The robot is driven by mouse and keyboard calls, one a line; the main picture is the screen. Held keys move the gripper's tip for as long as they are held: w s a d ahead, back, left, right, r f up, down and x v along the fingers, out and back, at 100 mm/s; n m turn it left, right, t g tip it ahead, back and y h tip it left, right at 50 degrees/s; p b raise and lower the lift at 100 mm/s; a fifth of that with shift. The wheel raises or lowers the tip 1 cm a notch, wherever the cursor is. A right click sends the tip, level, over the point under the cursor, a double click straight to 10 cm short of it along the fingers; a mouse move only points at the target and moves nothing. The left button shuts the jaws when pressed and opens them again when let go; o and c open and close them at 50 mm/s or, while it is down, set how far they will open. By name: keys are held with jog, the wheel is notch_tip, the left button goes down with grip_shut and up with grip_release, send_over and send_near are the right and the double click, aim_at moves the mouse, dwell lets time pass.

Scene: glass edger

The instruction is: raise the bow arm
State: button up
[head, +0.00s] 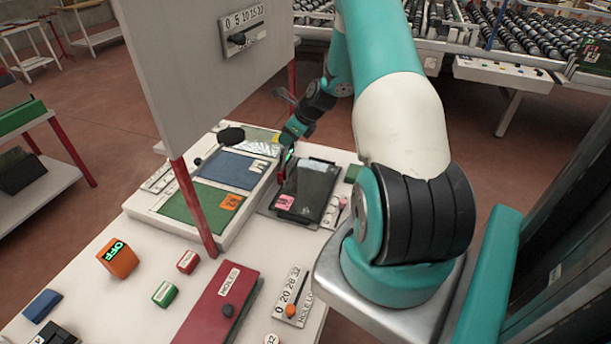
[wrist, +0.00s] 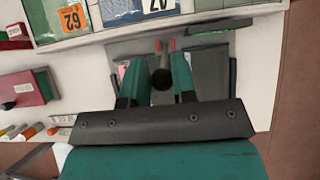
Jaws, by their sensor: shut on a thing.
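My gripper (head: 286,168) is low over the dark flat panel (head: 311,186) on the white table. The knob is nearer the camera than the fingertips. In the head view my gripper hides most of the lever, so I cannot tell its tilt. The dark panel also shows in the wrist view (wrist: 210,72).
Left of the panel is a white-framed tray with a blue pad (head: 229,168) and a green pad (head: 197,207). A grey upright board (head: 190,60) on red posts stands over it. A red box (head: 217,308), an orange OFF block (head: 117,258) and small blocks lie in front.

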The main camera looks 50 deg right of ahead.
jog(key=w, duration=0.2)
jog(key=w+a, duration=0.1)
jog(key=w, duration=0.1)
jog(key=shift+w+a, duration=0.15)
dwell(0.4)
jog(key=o, duration=0.7)
jog(key=shift+s+d+r+p, duration=0.25)
jog(key=shift+s+r+p, duration=0.2)
jog(key=shift+s, duration=0.3)
jog(key=shift+s+d+r+p, duration=0.2)
jog(key=shift+s+r+p, duration=0.25)
jog(key=shift+s, duration=0.3)
jog(key=shift+s+d+r+p, duration=0.2)
jog(key=shift+s+p, duration=0.1)
jog(key=shift+s, duration=0.35)
jog(key=shift+s+d+r+p, duration=0.2)
jog(key=shift+s+p, duration=0.1)
jog(key=shift+s, duration=0.3)
jog(key=shift+s+d+r+p, duration=0.2)
jog(key=shift+s+p, duration=0.1)
jog(key=shift+s, duration=0.35)
jog(key=shift+a, duration=0.1)
